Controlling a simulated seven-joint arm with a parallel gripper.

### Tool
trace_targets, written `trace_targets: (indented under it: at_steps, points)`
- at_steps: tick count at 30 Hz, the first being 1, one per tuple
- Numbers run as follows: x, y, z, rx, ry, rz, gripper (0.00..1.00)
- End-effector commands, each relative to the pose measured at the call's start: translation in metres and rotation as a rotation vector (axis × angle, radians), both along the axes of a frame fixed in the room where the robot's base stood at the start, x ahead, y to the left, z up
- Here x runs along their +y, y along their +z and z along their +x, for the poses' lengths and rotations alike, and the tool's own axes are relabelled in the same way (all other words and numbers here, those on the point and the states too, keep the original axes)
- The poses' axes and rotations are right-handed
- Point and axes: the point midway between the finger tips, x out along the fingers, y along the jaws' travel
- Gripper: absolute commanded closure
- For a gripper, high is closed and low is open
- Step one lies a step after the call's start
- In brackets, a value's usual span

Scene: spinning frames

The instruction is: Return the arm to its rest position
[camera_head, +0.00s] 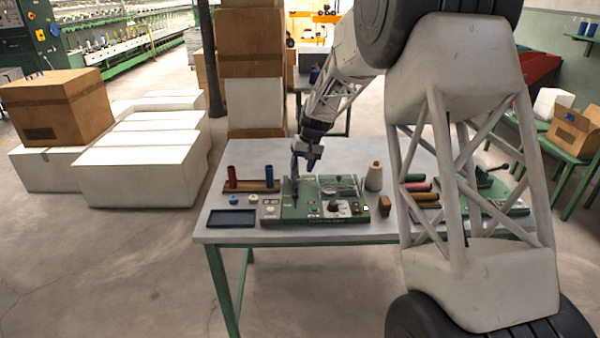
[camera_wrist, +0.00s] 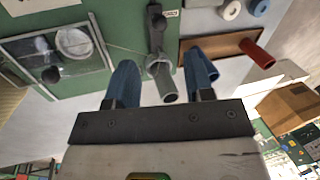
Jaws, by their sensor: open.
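My gripper (camera_head: 306,162) is above the left part of a green machine panel (camera_head: 318,214) on the table. In the wrist view my gripper (camera_wrist: 160,82) has its two blue fingers spread apart. A grey cylindrical post (camera_wrist: 165,84) with a dark lever part shows between the fingers. I cannot tell how close it is to them, and neither finger visibly touches it. My arm reaches from the upper right of the head view down to the table.
A red spool (camera_head: 232,177) and a blue spool (camera_head: 269,176) stand on a brown board at left. A dark blue tray (camera_head: 231,219) lies in front. A cream cone (camera_head: 374,176) and brown block (camera_head: 384,203) stand right of the panel. Cardboard boxes stand behind the table.

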Motion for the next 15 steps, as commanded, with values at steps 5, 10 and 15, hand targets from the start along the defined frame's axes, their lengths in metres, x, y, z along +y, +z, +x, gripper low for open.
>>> trace_targets:
  at_steps: [5, 10, 15]
  points:
    - [-0.0008, 0.0028, -0.0001, 0.001, 0.000, 0.000, 0.52]
    - [-0.0007, 0.0026, 0.0000, 0.001, 0.000, 0.000, 0.52]
    - [-0.0015, 0.0049, -0.0019, -0.001, -0.001, -0.001, 0.52]
